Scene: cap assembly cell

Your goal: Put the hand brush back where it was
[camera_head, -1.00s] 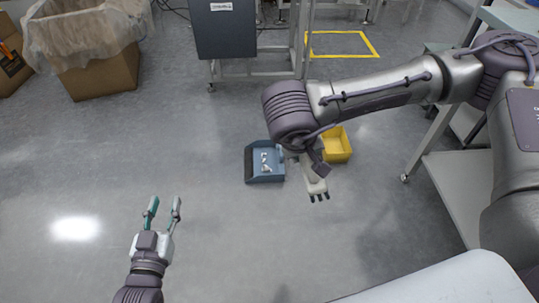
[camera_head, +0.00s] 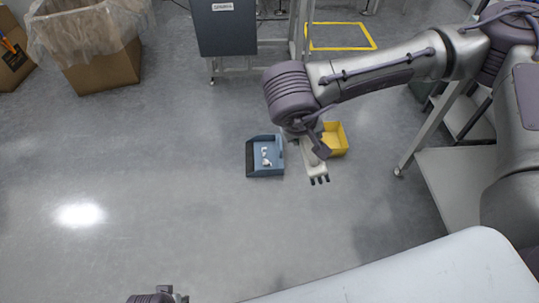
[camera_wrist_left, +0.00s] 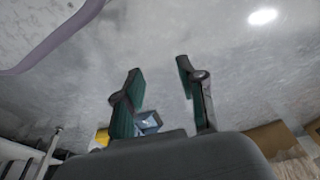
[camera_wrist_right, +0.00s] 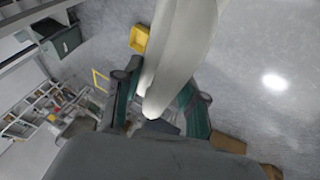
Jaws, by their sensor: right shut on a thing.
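The hand brush (camera_head: 316,171) is a pale cream piece with dark tufts at its lower end. My right gripper (camera_head: 308,146) is shut on it and holds it above the floor, partly hidden under my right arm. In the right wrist view the long pale brush (camera_wrist_right: 178,50) runs between the green-padded fingers (camera_wrist_right: 158,100). My left gripper (camera_wrist_left: 162,92) is open and empty in the left wrist view. Only the top of its wrist shows at the bottom edge of the head view.
A blue-grey open pan (camera_head: 253,170) with small white pieces lies on the floor, left of the brush. A yellow bin (camera_head: 338,139) is behind the brush. A lined cardboard box (camera_head: 103,70) stands at back left. A shelf rack (camera_head: 455,185) is at right. The left floor is clear.

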